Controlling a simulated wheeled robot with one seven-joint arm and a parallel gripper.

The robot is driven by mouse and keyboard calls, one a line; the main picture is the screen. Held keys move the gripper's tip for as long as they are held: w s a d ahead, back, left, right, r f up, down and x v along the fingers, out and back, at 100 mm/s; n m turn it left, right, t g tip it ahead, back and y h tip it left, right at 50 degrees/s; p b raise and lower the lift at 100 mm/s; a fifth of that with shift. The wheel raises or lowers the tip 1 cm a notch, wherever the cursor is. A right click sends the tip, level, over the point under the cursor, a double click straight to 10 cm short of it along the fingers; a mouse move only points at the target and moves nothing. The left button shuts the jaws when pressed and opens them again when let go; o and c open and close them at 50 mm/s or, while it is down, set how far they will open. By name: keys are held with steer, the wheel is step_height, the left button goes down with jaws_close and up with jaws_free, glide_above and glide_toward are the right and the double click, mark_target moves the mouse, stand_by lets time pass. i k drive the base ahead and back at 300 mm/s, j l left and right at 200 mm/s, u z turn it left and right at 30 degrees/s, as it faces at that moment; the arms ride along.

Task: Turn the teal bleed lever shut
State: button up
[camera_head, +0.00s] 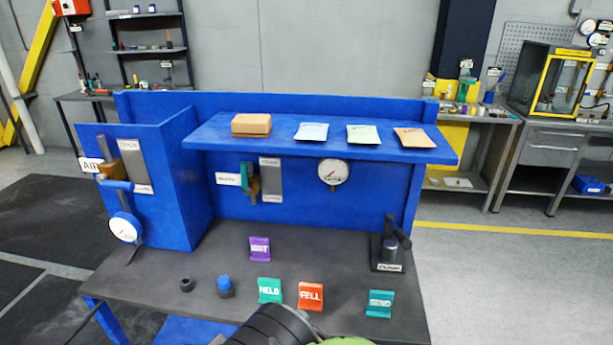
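The teal bleed lever (243,171) is on the blue back panel, under the shelf. It looks roughly upright, beside a small brass-coloured valve body (254,186). A white label (228,179) is left of it; its text is too small to read surely. A grey plate (271,178) is just right of it. My gripper is not in view; only a dark, rounded part of my arm shows at the bottom edge, well below and in front of the lever.
The blue shelf (400,151) overhangs the lever and carries a box and packets. A round gauge (333,172) is to the right. A blue-handled valve (116,184) is on the left panel. Signs stand on the dark bench (185,262), with a black lever device (388,250) at right.

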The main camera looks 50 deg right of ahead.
mark_target(247, 190)
steer(key=i+j+z, duration=0.15)
steer(key=z, duration=0.3)
steer(key=i+j+z, duration=0.2)
steer(key=z, duration=0.25)
steer(key=i+j+z, duration=0.1)
steer(key=j+z, duration=0.2)
steer(key=z, duration=0.15)
